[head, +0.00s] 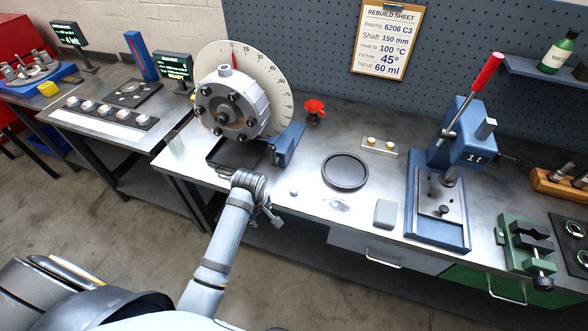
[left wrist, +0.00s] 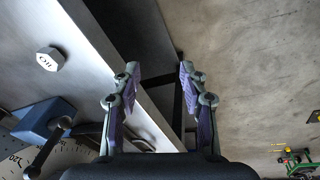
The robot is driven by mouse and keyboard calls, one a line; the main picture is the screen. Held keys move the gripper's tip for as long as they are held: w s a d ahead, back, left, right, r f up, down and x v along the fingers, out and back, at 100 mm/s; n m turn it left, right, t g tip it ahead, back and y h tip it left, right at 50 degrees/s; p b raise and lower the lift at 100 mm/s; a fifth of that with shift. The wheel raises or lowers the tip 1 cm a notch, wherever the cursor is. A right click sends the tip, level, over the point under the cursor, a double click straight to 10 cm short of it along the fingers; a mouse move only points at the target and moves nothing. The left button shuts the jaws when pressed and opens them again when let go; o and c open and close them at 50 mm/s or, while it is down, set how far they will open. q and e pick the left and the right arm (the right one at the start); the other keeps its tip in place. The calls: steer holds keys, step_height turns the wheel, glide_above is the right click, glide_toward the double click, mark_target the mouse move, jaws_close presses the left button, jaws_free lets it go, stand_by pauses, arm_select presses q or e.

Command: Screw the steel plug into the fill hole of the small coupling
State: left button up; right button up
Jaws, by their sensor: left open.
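The small coupling (head: 232,104) is a pale metal round body with dark bolts, held upright in front of a graduated dial disc (head: 272,85). A short boss shows on its top rim; I cannot make out the fill hole. A small hex-headed steel plug (left wrist: 50,59) rests on the bench in the left wrist view; a small light piece (head: 293,193) near the bench front in the head view appears to be it. My left gripper (left wrist: 159,72) is open and empty at the bench's front edge, apart from the plug. My right gripper is not in view.
A dark round dish (head: 345,172), a grey block (head: 385,213) and a blue press (head: 424,205) stand to the right. Bare bench lies around the small piece.

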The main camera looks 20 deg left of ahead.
arm_select(q)
steer(key=w+d+r+n, duration=0.2)
steer(key=w+n, duration=0.5)
step_height(320, 180, up, 5)
steer(key=n+g, duration=0.2)
steer(key=n, duration=0.7)
glide_above(294, 189)
steer(key=shift+f+h, duration=0.1)
steer(key=shift+h, duration=0.2)
steer(key=shift+r, duration=0.2)
step_height(294, 189, down, 4)
steer(key=b, duration=0.5)
steer(key=shift+f+b, duration=0.2)
steer(key=shift+b, duration=0.1)
steer(key=shift+f, duration=1.85)
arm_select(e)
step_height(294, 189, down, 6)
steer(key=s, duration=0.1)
